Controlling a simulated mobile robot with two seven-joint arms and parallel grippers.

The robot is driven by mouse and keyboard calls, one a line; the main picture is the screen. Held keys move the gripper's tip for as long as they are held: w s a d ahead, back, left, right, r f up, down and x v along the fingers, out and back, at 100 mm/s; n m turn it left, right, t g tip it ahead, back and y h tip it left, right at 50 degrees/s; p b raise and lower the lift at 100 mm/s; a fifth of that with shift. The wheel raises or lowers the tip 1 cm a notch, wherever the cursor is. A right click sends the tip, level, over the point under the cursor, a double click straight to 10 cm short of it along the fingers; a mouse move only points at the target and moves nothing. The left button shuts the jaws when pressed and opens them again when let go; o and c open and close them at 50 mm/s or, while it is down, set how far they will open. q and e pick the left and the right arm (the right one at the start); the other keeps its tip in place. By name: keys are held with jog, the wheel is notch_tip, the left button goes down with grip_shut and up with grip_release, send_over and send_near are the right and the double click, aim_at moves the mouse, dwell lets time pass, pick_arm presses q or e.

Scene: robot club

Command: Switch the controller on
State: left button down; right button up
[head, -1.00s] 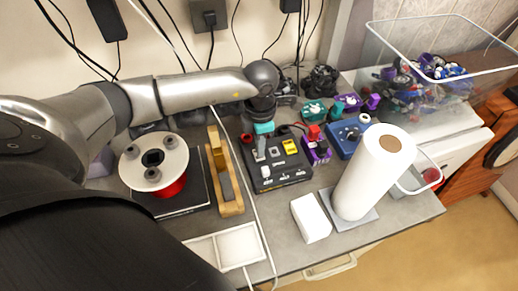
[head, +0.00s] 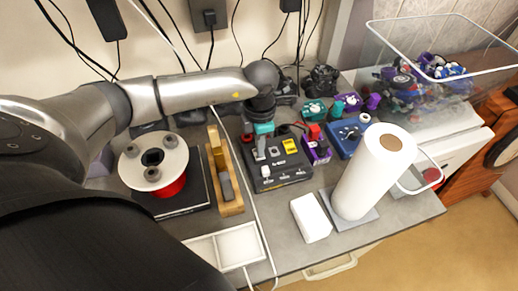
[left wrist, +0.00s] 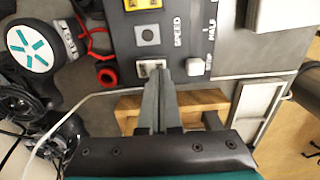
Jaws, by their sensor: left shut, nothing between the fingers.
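The controller (head: 285,178) is a dark box on the grey bench, with a yellow part, white buttons and small switches on top. In the left wrist view its dark panel (left wrist: 178,30) shows a square grey button by the word SPEED and a pale round STOP button (left wrist: 195,66). A small switch (left wrist: 150,66) in a light frame sits at my fingertips; its position is unclear. My left gripper (head: 261,154) is shut and empty, pointing down at the controller's left part. In the left wrist view the gripper (left wrist: 160,76) appears at that switch; contact cannot be told. My right gripper is not in view.
A wooden block (head: 224,178) and a red spool with a white flange (head: 170,165) stand left of the controller. A white paper roll (head: 365,185) and a white box (head: 311,218) stand right. Purple (head: 316,150) and blue (head: 345,140) devices sit behind. A white cable runs alongside.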

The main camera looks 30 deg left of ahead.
pick_arm(q)
jog(key=shift+f+b, duration=0.65)
jog(key=shift+f, duration=0.15)
jog(key=shift+r, duration=0.1)
jog(key=shift+r+p, duration=2.65)
jog(key=shift+r, duration=0.85)
jog(key=shift+f, duration=0.1)
